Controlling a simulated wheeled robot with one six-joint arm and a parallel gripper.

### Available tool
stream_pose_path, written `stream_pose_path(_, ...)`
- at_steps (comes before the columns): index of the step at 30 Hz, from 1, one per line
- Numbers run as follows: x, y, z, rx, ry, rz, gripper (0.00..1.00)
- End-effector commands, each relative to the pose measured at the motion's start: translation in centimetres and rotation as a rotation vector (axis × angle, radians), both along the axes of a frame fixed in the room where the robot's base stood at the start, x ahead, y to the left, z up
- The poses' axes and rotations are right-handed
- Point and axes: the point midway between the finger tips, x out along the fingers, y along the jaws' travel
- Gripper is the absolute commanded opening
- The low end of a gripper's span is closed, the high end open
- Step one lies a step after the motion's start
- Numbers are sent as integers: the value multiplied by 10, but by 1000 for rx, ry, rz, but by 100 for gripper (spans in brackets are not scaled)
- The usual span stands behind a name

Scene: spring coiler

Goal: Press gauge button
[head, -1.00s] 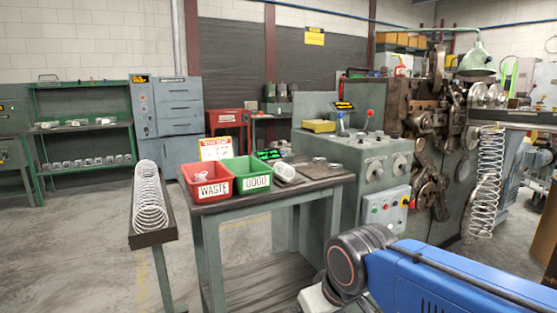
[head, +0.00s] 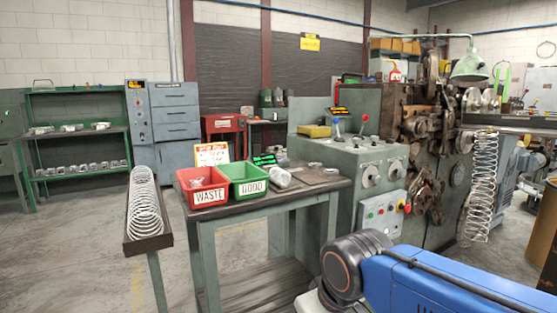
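A small device with a lit green display (head: 264,160), which looks like the gauge, stands on the work table (head: 290,200) just behind the green bin (head: 249,188). Its lower part is hidden by the bin, and I cannot make out a button on it. My blue arm with a dark round joint crosses the lower right, in front of the machine. My gripper is not in view.
A red WASTE bin (head: 208,196) stands left of the green GOOD bin. A tray of coiled springs (head: 147,243) stands left of the table. The spring coiler (head: 372,165) with coloured buttons is at right. Open floor lies between the tray and the back shelves.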

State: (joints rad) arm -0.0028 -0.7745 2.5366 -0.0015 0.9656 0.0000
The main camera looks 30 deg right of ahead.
Motion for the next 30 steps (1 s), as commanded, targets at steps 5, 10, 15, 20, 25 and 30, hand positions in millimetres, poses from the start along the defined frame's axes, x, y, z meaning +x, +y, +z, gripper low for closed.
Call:
stream_pose_path(5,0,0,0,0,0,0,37)
stream_pose_path(10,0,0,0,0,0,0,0)
stream_pose_path(15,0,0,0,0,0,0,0)
stream_pose_path(20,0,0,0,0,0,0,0)
stream_pose_path(25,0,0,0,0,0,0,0)
stream_pose_path(30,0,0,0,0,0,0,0)
